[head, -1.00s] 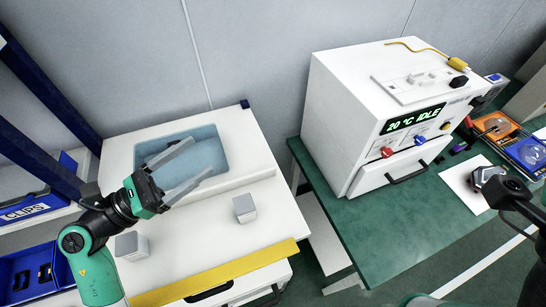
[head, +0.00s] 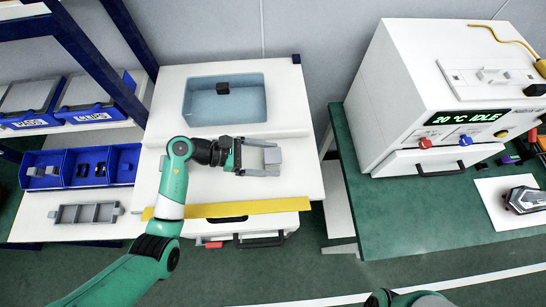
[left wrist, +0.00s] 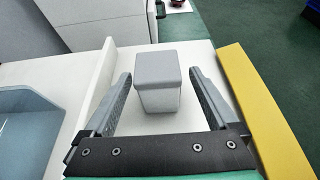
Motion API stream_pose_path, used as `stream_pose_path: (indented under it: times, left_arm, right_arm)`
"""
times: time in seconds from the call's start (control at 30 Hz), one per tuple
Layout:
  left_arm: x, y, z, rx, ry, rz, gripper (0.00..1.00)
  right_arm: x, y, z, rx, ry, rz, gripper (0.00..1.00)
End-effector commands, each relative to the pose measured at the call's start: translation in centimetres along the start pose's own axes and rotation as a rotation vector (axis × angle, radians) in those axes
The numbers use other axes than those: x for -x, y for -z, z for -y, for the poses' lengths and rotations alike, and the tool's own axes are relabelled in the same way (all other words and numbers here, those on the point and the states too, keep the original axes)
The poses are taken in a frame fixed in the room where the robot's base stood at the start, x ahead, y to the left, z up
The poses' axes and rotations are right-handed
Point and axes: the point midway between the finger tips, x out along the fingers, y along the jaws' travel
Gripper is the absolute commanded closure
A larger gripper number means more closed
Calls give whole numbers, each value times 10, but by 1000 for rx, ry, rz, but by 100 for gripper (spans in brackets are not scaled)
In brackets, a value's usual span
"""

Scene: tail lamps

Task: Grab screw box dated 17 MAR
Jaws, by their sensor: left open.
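A small white box with a grey top (head: 273,155) stands upright on the white bench, and it also shows in the left wrist view (left wrist: 158,82). No date can be read on it. My left gripper (head: 268,158) is open, with its fingers pointing right toward this box. In the left wrist view the fingers (left wrist: 158,98) lie to either side of the box's near part, with gaps on both sides. My right gripper is not in view.
A pale blue tray (head: 190,113) behind holds a dark block (head: 222,88). A yellow strip (head: 270,206) runs along the bench's front edge. Blue bins (head: 80,183) and a grey rack (head: 72,214) are left. A white machine (head: 400,90) stands on the green table at right.

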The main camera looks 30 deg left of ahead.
Motion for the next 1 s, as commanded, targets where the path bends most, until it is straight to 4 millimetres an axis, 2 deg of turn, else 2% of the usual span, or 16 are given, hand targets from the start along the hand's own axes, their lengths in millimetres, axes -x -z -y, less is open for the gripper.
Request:
stream_pose_path:
  times: [0.1, 0.3, 0.37, 0.8, 0.83, 1.0]
  left_arm:
    - [-12, 0, 0, -2, 1, 0, 7]
    - [-13, 0, -1, -2, -2, 0, 7]
    - [-13, 0, -1, -2, -2, 1, 17]
    - [-13, 0, -1, -2, -1, 1, 96]
    - [-13, 0, -1, -2, -1, 1, 100]
    - [-13, -1, -1, -2, -2, 1, 100]
  right_arm:
    - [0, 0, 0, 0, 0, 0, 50]
    - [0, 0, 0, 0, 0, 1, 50]
    - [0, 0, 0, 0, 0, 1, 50]
    - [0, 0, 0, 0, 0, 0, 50]
    - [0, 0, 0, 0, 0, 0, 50]
    - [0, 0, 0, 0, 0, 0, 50]
